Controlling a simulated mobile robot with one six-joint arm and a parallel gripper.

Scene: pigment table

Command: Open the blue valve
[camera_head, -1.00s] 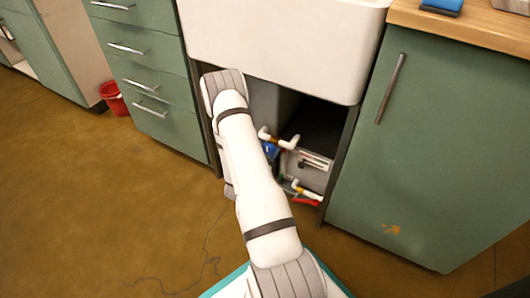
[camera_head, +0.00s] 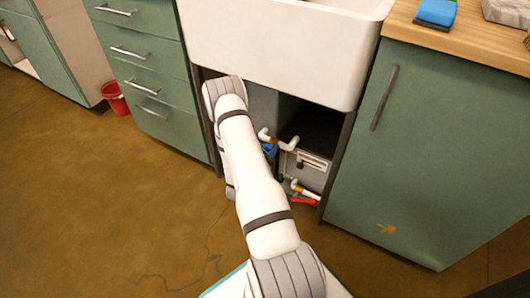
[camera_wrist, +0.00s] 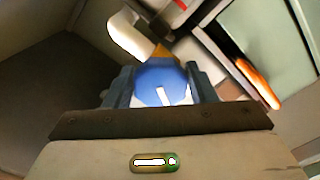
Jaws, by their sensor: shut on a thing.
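The blue valve (camera_wrist: 158,84) sits between the two fingers of my gripper (camera_wrist: 160,92) in the wrist view, with a short white mark on its face. My gripper is shut on it. A white pipe with a brass-coloured joint (camera_wrist: 157,54) runs up behind the valve. In the head view only a little of the blue valve (camera_head: 268,149) shows in the cabinet space under the sink, beside my arm. My arm hides most of it and the gripper there.
The white sink (camera_head: 280,50) overhangs the opening. A metal box (camera_head: 308,172) stands inside, right of the valve. A red-handled pipe (camera_head: 303,195) lies low at the opening's front. Green cabinets (camera_head: 430,140) flank the space. A red bucket (camera_head: 115,100) stands at left.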

